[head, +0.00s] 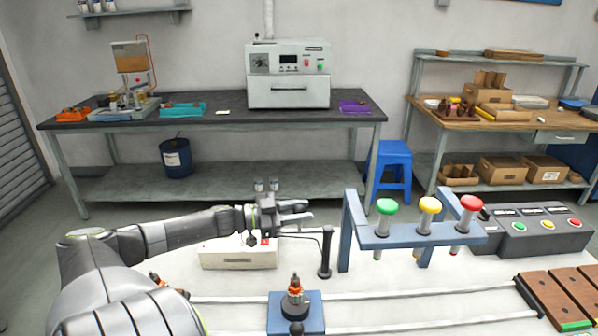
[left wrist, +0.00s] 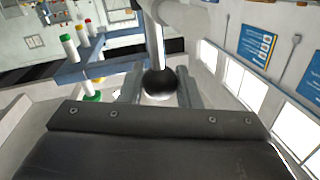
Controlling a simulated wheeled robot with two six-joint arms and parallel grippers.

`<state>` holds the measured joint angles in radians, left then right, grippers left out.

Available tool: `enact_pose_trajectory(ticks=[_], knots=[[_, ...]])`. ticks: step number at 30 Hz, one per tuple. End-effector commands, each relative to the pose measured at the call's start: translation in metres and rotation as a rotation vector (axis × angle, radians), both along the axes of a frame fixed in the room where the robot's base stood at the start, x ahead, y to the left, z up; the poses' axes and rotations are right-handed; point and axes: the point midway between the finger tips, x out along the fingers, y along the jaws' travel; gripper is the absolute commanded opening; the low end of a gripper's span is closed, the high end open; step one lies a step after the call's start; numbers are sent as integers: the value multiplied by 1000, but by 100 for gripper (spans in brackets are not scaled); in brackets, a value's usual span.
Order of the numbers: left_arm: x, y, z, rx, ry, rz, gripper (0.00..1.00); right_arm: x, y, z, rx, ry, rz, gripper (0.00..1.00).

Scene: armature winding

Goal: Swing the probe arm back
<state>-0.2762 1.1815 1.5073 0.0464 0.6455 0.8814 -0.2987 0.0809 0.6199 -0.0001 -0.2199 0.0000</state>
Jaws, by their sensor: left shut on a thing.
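The probe arm (head: 300,234) is a thin dark bar reaching left from the top of a black upright post (head: 325,262) on the white table. My left gripper (head: 298,211) is at the bar's left part, behind the post and above a white box. In the left wrist view, my left gripper (left wrist: 160,88) has its two fingers on either side of a black ball knob (left wrist: 158,82), shut on it. In the head view the knob is hard to make out against the gripper. My right gripper is not in view.
A blue block with a small copper-wound armature (head: 294,287) stands in front of the post. A white box (head: 228,256) sits below my left gripper. A blue frame (head: 400,239) with green, yellow and red bobbins stands to the right, beside a dark button panel (head: 535,237).

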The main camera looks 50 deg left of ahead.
Motion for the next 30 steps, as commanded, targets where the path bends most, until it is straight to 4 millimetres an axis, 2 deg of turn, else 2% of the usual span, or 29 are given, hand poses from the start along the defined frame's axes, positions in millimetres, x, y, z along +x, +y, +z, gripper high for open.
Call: enact_pose_trajectory(ticks=[14, 15, 18, 30], knots=[[1, 0, 2, 0, -2, -8, 0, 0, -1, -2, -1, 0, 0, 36], [1, 0, 2, 0, -2, -8, 35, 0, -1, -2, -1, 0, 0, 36], [1, 0, 2, 0, -2, -8, 48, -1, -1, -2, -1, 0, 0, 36], [-5, 3, 0, 3, 3, -8, 50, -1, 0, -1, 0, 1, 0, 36]])
